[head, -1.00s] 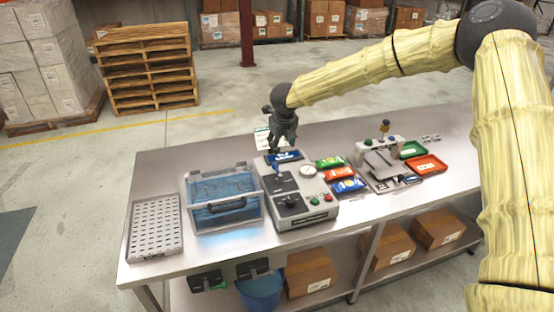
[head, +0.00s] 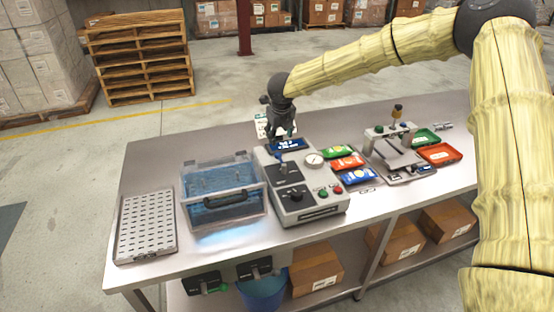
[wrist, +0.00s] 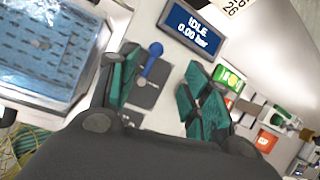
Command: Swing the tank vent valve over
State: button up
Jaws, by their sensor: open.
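The vent valve appears to be the small blue lever (wrist: 153,59) with a round hub, on a dark plate of the grey control box (wrist: 170,77). In the head view the blue lever (head: 279,160) shows small on the box (head: 318,207), just below the display. My gripper (head: 280,138) is over the back of the box, by the display. In the wrist view my gripper (wrist: 162,62) is open, with its green-padded fingers apart and the lever showing between them. I see no contact with the lever.
The display (wrist: 190,29) reads IDLE, 0.00 bar. A clear tank (head: 222,217) of blue water stands left of the box, with a slotted tray (head: 147,228) beyond it. Colored packets (head: 347,162), a small press stand (head: 395,150) and green and red trays (head: 440,154) are to the right.

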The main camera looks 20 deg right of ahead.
aim_at(279, 153)
jog(key=shift+s+f+p+x, duration=0.15)
jog(key=shift+p+x, duration=0.15)
jog(key=shift+x, duration=1.9)
jog(key=shift+s+p+x, duration=0.2)
jog(key=shift+p+x, duration=0.15)
jog(key=shift+x, duration=1.8)
jog(key=shift+s+f+p+x, duration=0.15)
jog(key=shift+p+x, duration=0.15)
jog(key=shift+x, duration=1.9)
jog(key=shift+r, duration=0.1)
grip_shut()
